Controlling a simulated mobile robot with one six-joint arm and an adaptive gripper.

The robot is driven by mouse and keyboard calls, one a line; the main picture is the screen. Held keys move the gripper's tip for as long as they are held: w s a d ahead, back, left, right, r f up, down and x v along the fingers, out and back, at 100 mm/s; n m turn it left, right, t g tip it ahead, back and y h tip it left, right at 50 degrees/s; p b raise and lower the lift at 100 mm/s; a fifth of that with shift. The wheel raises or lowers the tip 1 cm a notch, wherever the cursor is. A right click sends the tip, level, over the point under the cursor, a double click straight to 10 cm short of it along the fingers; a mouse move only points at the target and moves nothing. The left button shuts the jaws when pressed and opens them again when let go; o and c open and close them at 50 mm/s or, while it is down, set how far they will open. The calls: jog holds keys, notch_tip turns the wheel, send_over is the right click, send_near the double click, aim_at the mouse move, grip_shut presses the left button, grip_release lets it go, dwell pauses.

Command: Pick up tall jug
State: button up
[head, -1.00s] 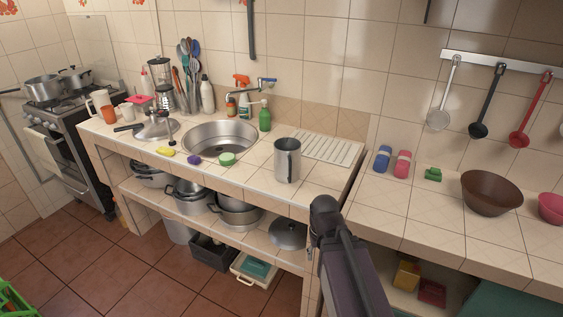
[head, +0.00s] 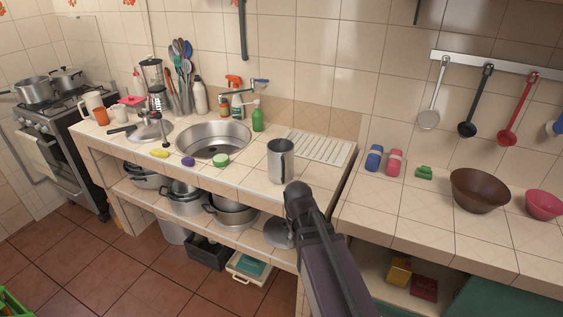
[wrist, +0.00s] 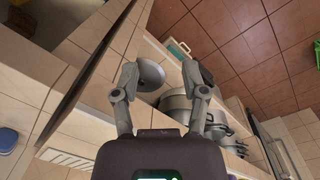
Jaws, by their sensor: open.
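The tall jug (head: 280,161) is a grey metal cylinder with a handle. It stands upright on the tiled counter, right of the sink and in front of the ribbed drainboard. My arm's dark end is just below and right of it in the head view, and the fingers cannot be made out there. In the wrist view my gripper (wrist: 160,78) has its two fingers spread apart. Nothing is held between them; the lower shelf and pots show beyond. I cannot make out the jug in the wrist view.
A green soap bottle (head: 258,119) stands behind the jug. A blue cup (head: 374,158), a pink cup (head: 394,162) and a brown bowl (head: 480,190) are on the right counter. Pots fill the lower shelf.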

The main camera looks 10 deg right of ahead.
jog(key=w+a+r+n+h+p, duration=0.2)
jog(key=w+r+n+p, duration=0.8)
jog(key=w, duration=0.4)
jog(key=n+h+p, duration=0.2)
jog(key=n+p, duration=0.5)
send_near(284, 170)
jog(key=a+r, duration=0.2)
jog(key=shift+s+r+t, duration=0.2)
jog(key=shift+r+t, duration=0.1)
jog(key=shift+d, duration=0.1)
jog(key=b+x, duration=0.7)
jog(key=x, duration=0.1)
jog(key=shift+f+b, duration=0.35)
jog(key=shift+b, duration=0.05)
jog(key=shift+d, duration=0.15)
jog(key=shift+w+b+x, duration=0.2)
jog(key=shift+b+x, duration=2.15)
jog(key=shift+x, duration=0.2)
jog(key=shift+d+r, duration=0.1)
jog(key=shift+d, duration=0.05)
